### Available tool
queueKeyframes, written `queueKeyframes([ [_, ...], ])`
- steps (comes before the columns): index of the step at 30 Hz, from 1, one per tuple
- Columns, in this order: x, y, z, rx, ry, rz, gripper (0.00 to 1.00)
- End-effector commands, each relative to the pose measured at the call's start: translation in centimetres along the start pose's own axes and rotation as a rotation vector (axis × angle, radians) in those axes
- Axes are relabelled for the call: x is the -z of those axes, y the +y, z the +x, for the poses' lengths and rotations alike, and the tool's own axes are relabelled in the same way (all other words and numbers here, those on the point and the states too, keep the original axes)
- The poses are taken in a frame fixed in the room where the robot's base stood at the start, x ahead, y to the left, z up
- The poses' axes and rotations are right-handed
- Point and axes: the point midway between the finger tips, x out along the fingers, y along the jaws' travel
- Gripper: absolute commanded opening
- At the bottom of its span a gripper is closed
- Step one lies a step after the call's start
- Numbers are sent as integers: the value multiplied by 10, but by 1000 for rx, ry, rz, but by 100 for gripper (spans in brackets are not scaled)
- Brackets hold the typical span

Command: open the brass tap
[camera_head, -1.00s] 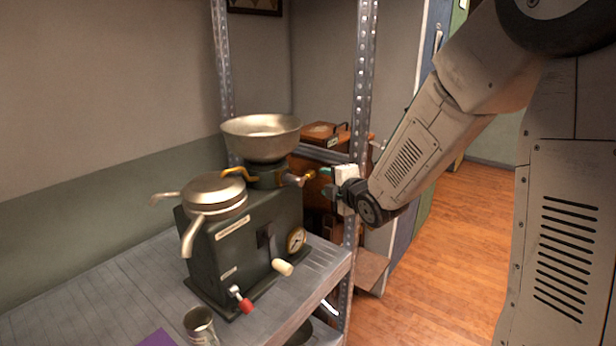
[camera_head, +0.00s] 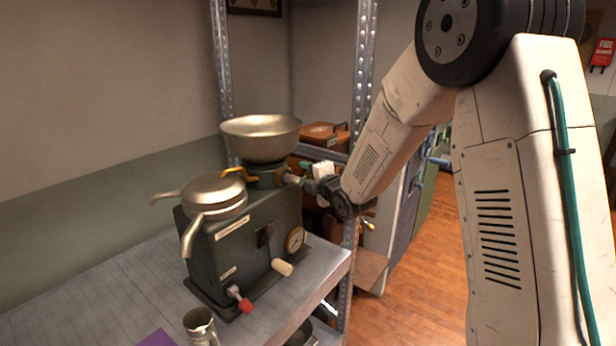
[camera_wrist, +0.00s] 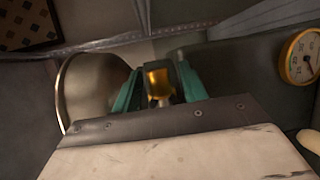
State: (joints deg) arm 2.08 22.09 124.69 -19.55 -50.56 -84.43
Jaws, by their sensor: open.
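The brass tap (camera_wrist: 157,82) shows in the wrist view as a golden handle on a paler stem. In the head view the tap's stem (camera_head: 292,179) sticks out to the right below the large metal bowl (camera_head: 262,139), on the dark green machine (camera_head: 228,250). The golden handle is mostly hidden there by my gripper (camera_head: 305,172). My gripper (camera_wrist: 157,76) is open, with one green finger on each side of the golden handle in the wrist view. I cannot tell whether either finger touches it.
The machine stands on a grey metal shelf (camera_head: 110,295) with perforated posts (camera_head: 362,85). A lidded pan (camera_head: 213,190), round gauge (camera_head: 295,240), pale crank grip (camera_head: 282,267) and red-tipped lever (camera_head: 245,305) are on it. A metal cup (camera_head: 200,326) stands in front.

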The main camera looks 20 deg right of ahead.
Motion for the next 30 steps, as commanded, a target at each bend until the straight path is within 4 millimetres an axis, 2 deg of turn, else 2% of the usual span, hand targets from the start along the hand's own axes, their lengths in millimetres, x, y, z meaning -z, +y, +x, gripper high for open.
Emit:
queueKeyframes([
  [2,0,0,0,0,0,0,43],
  [3,0,0,0,0,0,0,37],
  [7,0,0,0,1,0,0,1],
  [20,0,-3,0,23,8,54,0],
  [30,3,-14,0,119,48,279,0],
])
